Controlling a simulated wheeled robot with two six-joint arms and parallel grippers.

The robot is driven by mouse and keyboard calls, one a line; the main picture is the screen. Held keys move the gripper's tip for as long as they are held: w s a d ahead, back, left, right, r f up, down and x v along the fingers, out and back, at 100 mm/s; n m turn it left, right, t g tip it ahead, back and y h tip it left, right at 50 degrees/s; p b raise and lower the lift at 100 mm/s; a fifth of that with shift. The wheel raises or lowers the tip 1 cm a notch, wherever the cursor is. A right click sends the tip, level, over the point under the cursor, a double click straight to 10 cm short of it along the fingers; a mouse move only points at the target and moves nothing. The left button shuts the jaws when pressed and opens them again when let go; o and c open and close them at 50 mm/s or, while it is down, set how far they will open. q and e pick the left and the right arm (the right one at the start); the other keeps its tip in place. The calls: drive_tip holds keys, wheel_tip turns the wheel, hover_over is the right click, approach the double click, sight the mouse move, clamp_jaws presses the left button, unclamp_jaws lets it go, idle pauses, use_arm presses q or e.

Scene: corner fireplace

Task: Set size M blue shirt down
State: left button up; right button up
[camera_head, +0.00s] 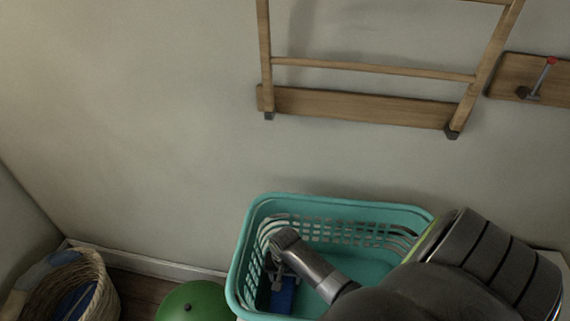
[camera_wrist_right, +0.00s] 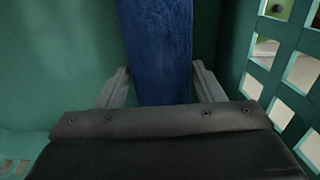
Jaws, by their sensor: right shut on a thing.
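My right gripper (camera_head: 277,275) reaches down inside a teal laundry basket (camera_head: 340,203). It is shut on the blue shirt (camera_head: 284,295), near the basket's left end. In the right wrist view the shirt (camera_wrist_right: 158,50) is a folded dark blue strip between the two fingers (camera_wrist_right: 158,88). The teal basket wall (camera_wrist_right: 60,60) surrounds it there. Whether the shirt touches the basket floor I cannot tell. No size mark shows on the shirt. My left gripper is not in view.
A wicker basket (camera_head: 100,285) with blue cloth inside stands at the lower left. A green ball (camera_head: 195,302) lies between the two baskets. A wooden rack (camera_head: 360,106) and a hook board (camera_head: 510,76) hang on the wall. The basket's middle floor looks bare.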

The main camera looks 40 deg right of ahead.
sight(285, 277)
drive_tip(key=shift+f, duration=0.1)
drive_tip(key=o, duration=1.1)
drive_tip(key=shift+c, duration=0.2)
wheel_tip(285, 277, up, 12)
drive_tip(key=b, duration=0.1)
idle(0.4)
